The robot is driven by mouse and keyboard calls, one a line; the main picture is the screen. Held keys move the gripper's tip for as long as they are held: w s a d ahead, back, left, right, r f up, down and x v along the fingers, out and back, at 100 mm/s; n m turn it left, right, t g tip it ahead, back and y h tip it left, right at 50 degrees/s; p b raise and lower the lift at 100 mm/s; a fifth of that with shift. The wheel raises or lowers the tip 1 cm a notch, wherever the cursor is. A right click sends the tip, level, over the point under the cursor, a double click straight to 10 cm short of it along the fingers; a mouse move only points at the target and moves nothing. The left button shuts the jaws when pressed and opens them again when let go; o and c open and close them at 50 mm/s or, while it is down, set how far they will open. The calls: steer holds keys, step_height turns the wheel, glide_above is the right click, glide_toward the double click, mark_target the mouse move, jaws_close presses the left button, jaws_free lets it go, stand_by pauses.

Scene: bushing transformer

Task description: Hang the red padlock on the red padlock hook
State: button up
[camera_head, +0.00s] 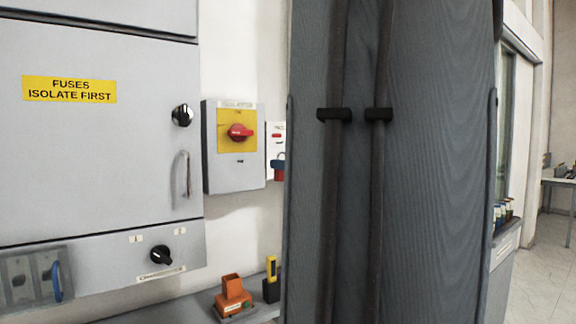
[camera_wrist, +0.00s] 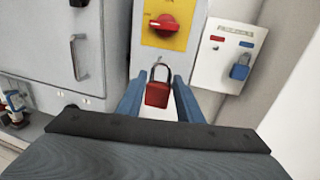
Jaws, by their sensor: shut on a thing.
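The red padlock (camera_wrist: 157,95) sits between the blue fingers of my gripper (camera_wrist: 157,88) in the wrist view, its dark shackle upright and its body low. My gripper is shut on it. A white padlock board (camera_wrist: 226,55) is on the wall to the right, with a red label (camera_wrist: 218,38) at its left and a blue label at its right. A blue padlock (camera_wrist: 239,71) hangs below the blue label. The held padlock is left of the board and below it in the picture. My arm hides part of the board (camera_head: 274,129) in the head view.
A grey switch box (camera_head: 234,178) with a yellow plate and red rotary handle (camera_head: 241,131) is left of the board. A grey fuse cabinet (camera_head: 95,150) with a protruding handle stands further left. Below, a shelf holds an orange block (camera_head: 232,297) and a yellow-black tool (camera_head: 271,280).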

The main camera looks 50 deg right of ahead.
steer(key=shift+s, duration=0.15)
steer(key=s+a+p, duration=0.1)
steer(key=s+p, duration=0.1)
steer(key=s, duration=0.4)
steer(key=shift+s+a, duration=0.3)
stand_by(0.6)
steer(key=shift+w, duration=0.1)
stand_by(0.8)
